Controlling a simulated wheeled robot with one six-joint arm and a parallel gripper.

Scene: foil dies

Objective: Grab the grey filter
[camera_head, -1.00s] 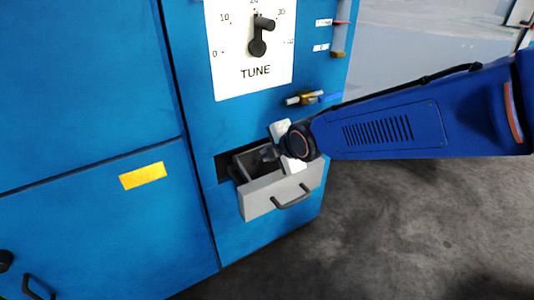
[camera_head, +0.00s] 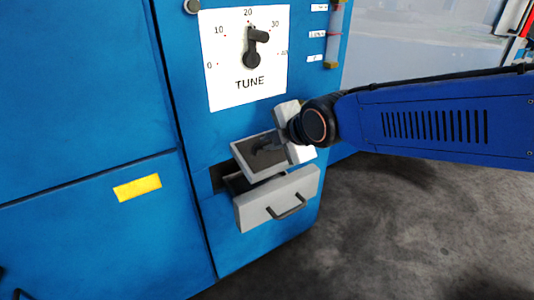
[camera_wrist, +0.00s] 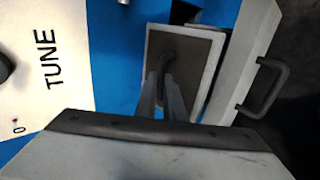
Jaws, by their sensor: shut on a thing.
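The grey filter (camera_head: 246,164) is a flat tray-like panel with a light grey rim, a dark face and a small dark handle. In the head view it is tilted above the open drawer (camera_head: 262,211) of the blue machine. My gripper (camera_head: 268,149) is shut on the filter's handle. In the wrist view the filter (camera_wrist: 198,72) faces the camera, and my gripper's fingers (camera_wrist: 165,98) close around its handle. The drawer's grey front also shows in the wrist view (camera_wrist: 253,45). My gripper hides part of the filter's right side in the head view.
The blue machine (camera_head: 95,100) carries a white TUNE dial panel (camera_head: 228,65) above the drawer and a yellow label (camera_head: 137,187) to the left. The drawer's dark handle (camera_head: 287,209) sticks out below the filter. Grey floor (camera_head: 420,230) lies open at right.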

